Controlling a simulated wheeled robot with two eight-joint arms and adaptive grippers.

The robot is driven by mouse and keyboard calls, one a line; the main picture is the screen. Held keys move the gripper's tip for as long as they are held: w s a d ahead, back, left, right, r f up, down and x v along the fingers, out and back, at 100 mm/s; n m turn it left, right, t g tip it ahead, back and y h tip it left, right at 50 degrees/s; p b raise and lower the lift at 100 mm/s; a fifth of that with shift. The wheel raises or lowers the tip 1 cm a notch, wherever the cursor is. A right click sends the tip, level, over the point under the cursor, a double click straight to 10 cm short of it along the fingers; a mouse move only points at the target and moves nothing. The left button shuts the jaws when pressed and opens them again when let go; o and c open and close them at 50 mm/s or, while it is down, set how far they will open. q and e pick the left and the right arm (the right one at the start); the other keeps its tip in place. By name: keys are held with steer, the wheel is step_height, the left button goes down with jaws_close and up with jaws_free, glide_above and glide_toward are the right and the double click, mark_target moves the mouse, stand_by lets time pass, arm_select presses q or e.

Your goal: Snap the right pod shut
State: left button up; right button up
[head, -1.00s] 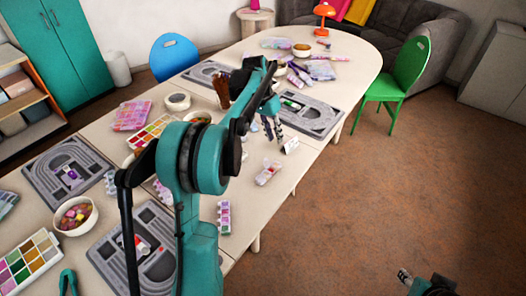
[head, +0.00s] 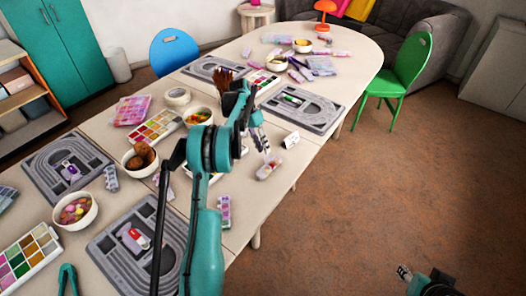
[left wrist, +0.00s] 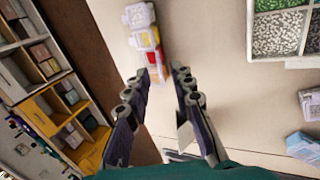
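A small clear pod case (head: 268,170) with reddish and white contents lies near the table's right edge. In the left wrist view, a pod strip (left wrist: 144,30) with white, yellow and red sections lies beyond the fingertips. I cannot tell whether its lids are fully shut. My left gripper (head: 264,147) is just above and behind the pod case in the head view. Its fingers are apart and empty in the left wrist view (left wrist: 163,76). Another pod strip (head: 224,209), with purple sections, lies closer to me. My right gripper (head: 404,273) hangs over the floor, small at the bottom right.
A white name card (head: 291,140) stands right of the left gripper. Grey bead boards (head: 305,121), bowls (head: 76,228) and bead trays (head: 136,138) cover much of the table (head: 262,215). Bare tabletop surrounds the pod case.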

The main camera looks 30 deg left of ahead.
arm_select(q)
steer(key=shift+d+f, duration=0.2)
steer(key=shift+f, duration=0.25)
jaws_close()
